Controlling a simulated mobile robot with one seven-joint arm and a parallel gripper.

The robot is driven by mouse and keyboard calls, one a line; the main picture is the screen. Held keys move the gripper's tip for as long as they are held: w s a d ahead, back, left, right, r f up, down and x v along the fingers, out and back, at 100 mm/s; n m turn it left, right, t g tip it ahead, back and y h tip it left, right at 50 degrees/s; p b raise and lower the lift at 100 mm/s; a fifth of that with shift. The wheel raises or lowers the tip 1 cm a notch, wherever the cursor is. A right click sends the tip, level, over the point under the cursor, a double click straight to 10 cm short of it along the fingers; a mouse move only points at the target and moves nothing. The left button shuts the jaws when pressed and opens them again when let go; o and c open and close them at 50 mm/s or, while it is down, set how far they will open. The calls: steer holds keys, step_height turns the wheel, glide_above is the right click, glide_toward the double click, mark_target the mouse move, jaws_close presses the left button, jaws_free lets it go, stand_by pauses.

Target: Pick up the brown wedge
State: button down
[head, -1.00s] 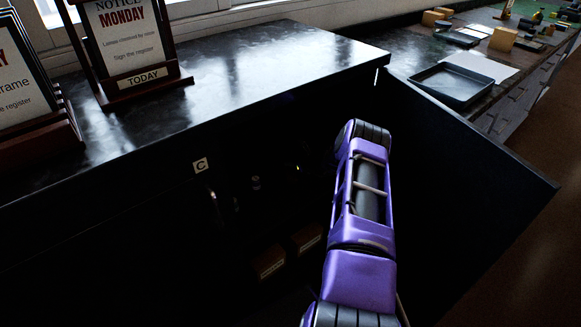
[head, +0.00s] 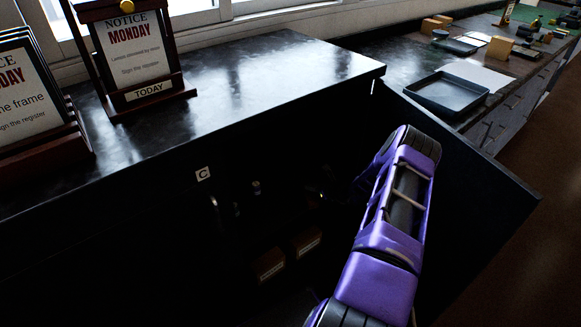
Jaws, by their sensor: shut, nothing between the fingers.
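I cannot make out a brown wedge for certain. Two dim brown blocks with pale labels sit low inside the dark cabinet, a left one (head: 270,264) and a right one (head: 306,241); their full shapes are lost in shadow. My purple arm reaches up from the bottom and bends down leftward into the cabinet. My gripper (head: 322,195) shows only as a faint dark shape with a small highlight, above and right of the brown blocks and apart from them. It is shut and empty. Its fingertips are hard to see.
The dark cabinet top (head: 250,85) carries sign frames (head: 135,55) at left. A label C (head: 203,173) marks the cabinet front. An open door panel (head: 480,190) stands right of my arm. A bench beyond holds a dark tray (head: 447,92) and tan blocks (head: 500,47).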

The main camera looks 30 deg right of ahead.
mark_target(310, 193)
steer(key=shift+s+f, duration=0.25)
steer(key=shift+s, duration=0.5)
steer(key=shift+s+f, duration=0.2)
steer(key=shift+s, duration=0.5)
steer(key=shift+w+d+r+p, duration=0.1)
steer(key=shift+r+p, duration=0.3)
steer(key=shift+r, duration=0.35)
steer(key=shift+f+b, duration=0.1)
steer(key=shift+b, duration=0.25)
